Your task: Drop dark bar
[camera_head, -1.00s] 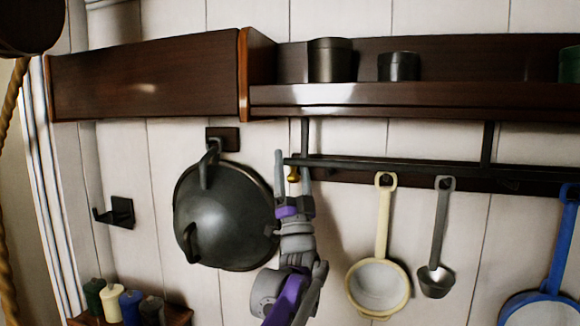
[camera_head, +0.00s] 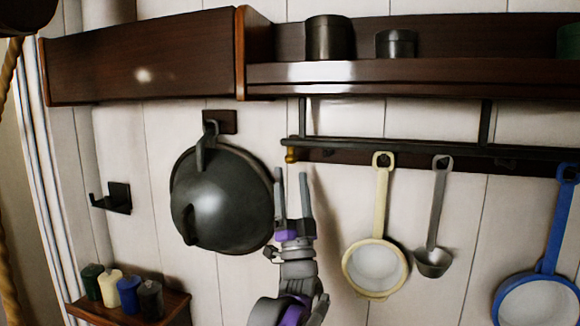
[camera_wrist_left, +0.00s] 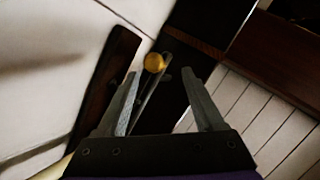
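The dark bar (camera_head: 340,143) is a long thin rail below the shelf, running level along the wall. A small brass knob (camera_head: 291,155) sits at its left end. My left gripper (camera_head: 292,176) is just below that end, fingers pointing up, apart and empty. In the left wrist view the open gripper (camera_wrist_left: 158,75) faces the brass knob (camera_wrist_left: 154,62), and part of the bar (camera_wrist_left: 146,100) shows between the fingers. The fingers do not appear to grip it. My right gripper is not in view.
A dark round pot or lid (camera_head: 222,205) hangs close left of my gripper. A cream strainer (camera_head: 376,265), a grey ladle (camera_head: 434,262) and a blue pan (camera_head: 540,300) hang to the right. The shelf (camera_head: 400,72) with tins is above. Small coloured jars stand lower left.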

